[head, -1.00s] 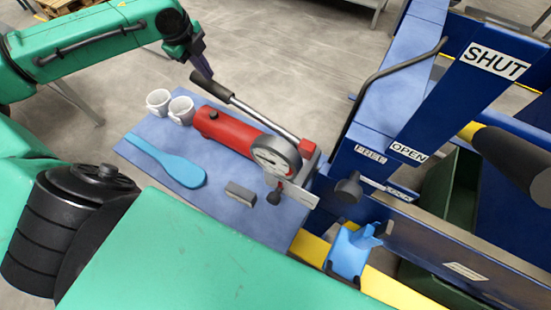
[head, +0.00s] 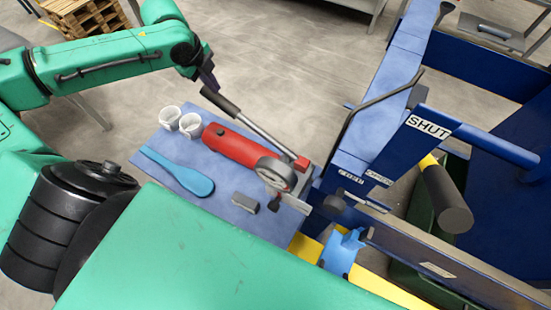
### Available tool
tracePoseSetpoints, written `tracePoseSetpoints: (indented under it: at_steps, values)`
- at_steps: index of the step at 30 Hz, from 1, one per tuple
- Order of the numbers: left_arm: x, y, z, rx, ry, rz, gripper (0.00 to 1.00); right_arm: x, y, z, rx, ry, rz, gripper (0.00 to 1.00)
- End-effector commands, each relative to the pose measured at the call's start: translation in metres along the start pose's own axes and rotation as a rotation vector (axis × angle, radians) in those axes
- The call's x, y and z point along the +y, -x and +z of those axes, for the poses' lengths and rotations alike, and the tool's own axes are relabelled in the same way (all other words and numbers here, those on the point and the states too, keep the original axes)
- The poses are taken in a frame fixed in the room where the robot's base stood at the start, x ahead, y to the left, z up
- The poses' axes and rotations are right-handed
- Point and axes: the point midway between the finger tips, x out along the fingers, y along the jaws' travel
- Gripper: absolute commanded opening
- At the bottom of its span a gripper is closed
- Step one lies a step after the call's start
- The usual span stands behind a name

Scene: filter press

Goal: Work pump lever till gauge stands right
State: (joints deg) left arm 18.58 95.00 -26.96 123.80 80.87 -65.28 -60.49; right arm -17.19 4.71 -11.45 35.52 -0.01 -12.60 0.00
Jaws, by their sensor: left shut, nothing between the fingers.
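The hand pump has a red body (head: 230,145) and lies on a blue mat (head: 165,208). Its lever (head: 258,130) is a grey rod with a black grip (head: 219,101), slanting low over the red body, grip end at the upper left. The round white gauge (head: 275,173) sits at the pump's right end; its needle is too small to read. My left gripper (head: 211,86) is shut and empty, its tips at the end of the black grip; I cannot tell whether they touch. My right gripper is not in view.
Two white cups (head: 180,122), a blue paddle (head: 180,172) and a small grey block (head: 245,203) lie on the mat. The blue press frame (head: 385,95), with a SHUT label (head: 428,127) and a black handle (head: 446,197), stands at right. A light-blue scoop (head: 342,250) sits below.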

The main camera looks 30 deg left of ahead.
Motion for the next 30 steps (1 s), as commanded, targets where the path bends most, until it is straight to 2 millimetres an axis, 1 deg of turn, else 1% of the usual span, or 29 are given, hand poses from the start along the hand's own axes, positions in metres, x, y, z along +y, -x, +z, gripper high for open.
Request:
tracePoseSetpoints:
  at_steps: [1,5,7,27,28,30]
  values:
    - [0.001,-0.004,0.0,0.0,0.0,0.001,0.0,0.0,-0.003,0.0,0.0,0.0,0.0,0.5]
    - [0.002,-0.004,0.0,0.0,0.0,0.001,0.0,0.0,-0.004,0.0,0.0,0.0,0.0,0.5]
    - [0.003,-0.009,0.001,0.001,0.001,0.002,0.0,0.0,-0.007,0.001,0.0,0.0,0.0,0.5]
    - [0.032,-0.1,0.014,0.005,0.001,0.004,0.0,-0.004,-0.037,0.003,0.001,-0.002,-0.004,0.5]
    - [0.032,-0.1,0.015,0.004,0.001,0.003,0.0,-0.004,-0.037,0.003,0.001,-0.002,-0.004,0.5]
    - [0.029,-0.091,0.014,0.004,0.0,0.002,0.0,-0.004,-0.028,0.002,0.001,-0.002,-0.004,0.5]
